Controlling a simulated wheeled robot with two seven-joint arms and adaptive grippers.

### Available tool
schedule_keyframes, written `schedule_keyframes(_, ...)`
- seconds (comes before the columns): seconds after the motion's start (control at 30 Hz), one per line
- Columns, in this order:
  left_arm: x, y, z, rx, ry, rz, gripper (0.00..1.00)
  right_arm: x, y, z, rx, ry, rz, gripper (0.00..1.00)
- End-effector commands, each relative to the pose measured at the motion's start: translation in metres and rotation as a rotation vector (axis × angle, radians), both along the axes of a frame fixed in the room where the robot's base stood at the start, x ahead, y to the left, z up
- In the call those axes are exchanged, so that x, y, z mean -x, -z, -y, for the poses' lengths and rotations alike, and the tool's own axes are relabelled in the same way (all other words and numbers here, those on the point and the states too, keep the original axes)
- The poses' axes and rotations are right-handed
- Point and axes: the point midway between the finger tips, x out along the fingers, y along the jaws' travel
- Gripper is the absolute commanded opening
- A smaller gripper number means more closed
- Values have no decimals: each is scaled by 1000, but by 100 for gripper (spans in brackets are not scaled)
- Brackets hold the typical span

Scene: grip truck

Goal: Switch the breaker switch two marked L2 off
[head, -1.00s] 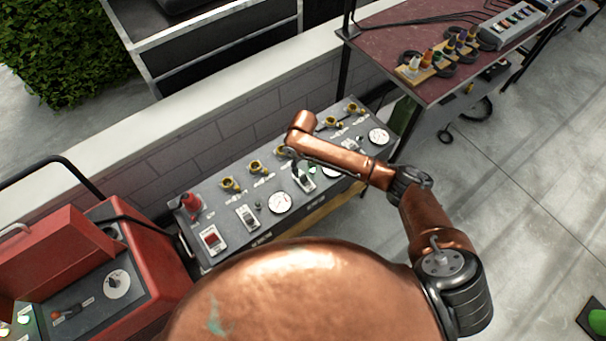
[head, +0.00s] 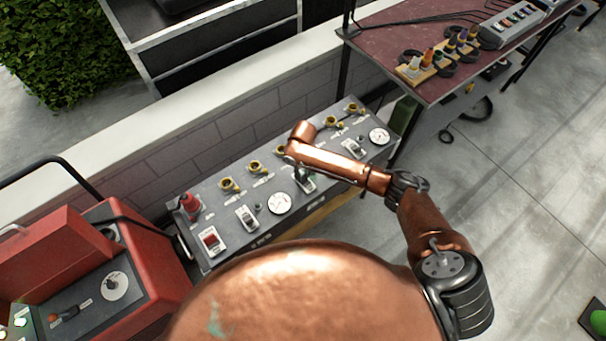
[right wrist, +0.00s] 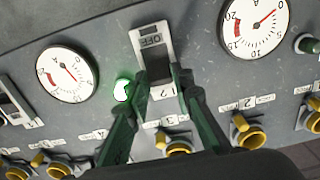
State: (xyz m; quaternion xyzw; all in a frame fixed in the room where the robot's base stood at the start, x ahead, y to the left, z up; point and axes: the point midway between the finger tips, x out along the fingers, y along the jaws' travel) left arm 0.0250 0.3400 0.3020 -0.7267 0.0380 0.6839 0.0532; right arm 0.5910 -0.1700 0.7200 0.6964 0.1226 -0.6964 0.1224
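The dark panel (head: 228,208) carries a row of breaker switches, gauges and yellow connectors. In the right wrist view the breaker switch (right wrist: 151,50) is a dark rocker in a pale frame, with the word OFF at its far end. A label beneath it is partly hidden, so I cannot fully read it. My right gripper (right wrist: 155,86) is open, with one dark green finger on each side of the switch's near end. I cannot tell whether the fingers touch it. In the head view my right arm mostly hides this switch. My left gripper is not in view.
A lit green lamp (right wrist: 121,89) lies beside the left finger. Gauges (right wrist: 68,74) (right wrist: 255,28) flank the switch. Yellow connectors (right wrist: 250,136) line the panel edge. A red machine (head: 75,250) stands left, and a dark red table (head: 395,42) at the upper right.

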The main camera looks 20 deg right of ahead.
Motion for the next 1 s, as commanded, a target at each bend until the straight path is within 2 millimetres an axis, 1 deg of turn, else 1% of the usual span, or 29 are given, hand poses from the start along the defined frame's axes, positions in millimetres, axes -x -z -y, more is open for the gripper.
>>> schedule_keyframes(0.03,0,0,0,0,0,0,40,0,0,0,1,0,0,16)
schedule_keyframes(0.27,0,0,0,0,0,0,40,0,0,1,1,0,0,1)
schedule_keyframes(0.43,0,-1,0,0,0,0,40,0,0,1,0,0,3,0)
schedule_keyframes(0.57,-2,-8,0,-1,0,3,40,3,-2,1,-9,1,21,0)
schedule_keyframes(0.67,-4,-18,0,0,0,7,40,5,-4,2,-20,1,53,0)
schedule_keyframes(0.77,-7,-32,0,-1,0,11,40,9,-6,3,-39,1,103,0)
schedule_keyframes(1.0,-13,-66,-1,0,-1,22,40,20,-6,7,-105,3,284,0)
